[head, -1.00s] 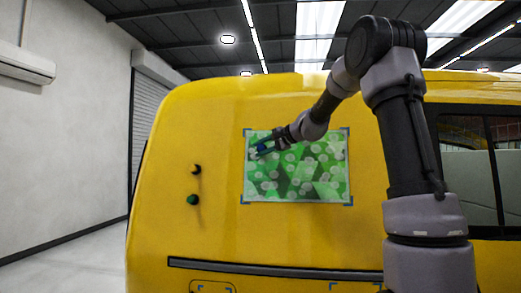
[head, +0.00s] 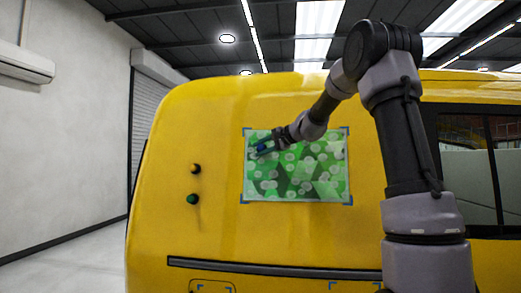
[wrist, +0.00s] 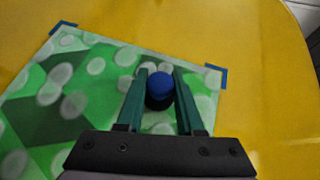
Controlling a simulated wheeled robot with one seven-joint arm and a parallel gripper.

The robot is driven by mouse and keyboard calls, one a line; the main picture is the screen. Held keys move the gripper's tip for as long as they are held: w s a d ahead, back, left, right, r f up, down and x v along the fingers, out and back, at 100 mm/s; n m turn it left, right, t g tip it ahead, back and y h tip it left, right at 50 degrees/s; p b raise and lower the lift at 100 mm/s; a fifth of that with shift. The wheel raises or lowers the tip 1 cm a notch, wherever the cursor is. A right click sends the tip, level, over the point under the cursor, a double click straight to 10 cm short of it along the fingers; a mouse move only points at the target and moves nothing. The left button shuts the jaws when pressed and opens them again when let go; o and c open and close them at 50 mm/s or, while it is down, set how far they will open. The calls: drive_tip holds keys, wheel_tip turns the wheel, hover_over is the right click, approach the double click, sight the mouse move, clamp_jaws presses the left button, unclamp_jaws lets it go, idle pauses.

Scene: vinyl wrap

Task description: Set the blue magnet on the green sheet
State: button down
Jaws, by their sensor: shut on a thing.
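The green sheet (head: 297,185) with pale round spots lies flat on the yellow vehicle panel, with blue corner marks around it. My gripper (head: 261,147) is at the sheet's upper left part. In the wrist view my gripper (wrist: 160,88) has its two teal fingers shut on the blue magnet (wrist: 159,84), which has a blue knob and a dark base. The magnet is over the sheet near one corner. I cannot tell whether its base touches the sheet. In the head view the magnet (head: 263,148) is small and partly hidden by the fingers.
A dark trim strip (head: 270,270) runs below. The vehicle's window (head: 475,165) is on the right, behind my arm.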

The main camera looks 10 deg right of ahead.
drive_tip(key=shift+c, duration=2.3)
unclamp_jaws()
drive_tip(key=v, duration=1.1)
drive_tip(key=s+a+f+n+g+h, duration=0.1)
drive_tip(key=s+a+f+n, duration=0.15)
drive_tip(key=s, duration=0.55)
drive_tip(key=s+a+f+n+g+h, duration=0.1)
drive_tip(key=s+a+f+g, duration=0.15)
drive_tip(key=s, duration=0.55)
drive_tip(key=s+d+f+n+h, duration=0.1)
drive_tip(key=s+d+f+h, duration=0.1)
drive_tip(key=s+f, duration=0.3)
drive_tip(key=s+d+f+n+h, duration=0.1)
drive_tip(key=s+f, duration=0.5)
drive_tip(key=s, duration=0.6)
drive_tip(key=shift+s+d+h, duration=0.4)
drive_tip(key=shift+d+h, duration=0.05)
drive_tip(key=shift+h, duration=0.65)
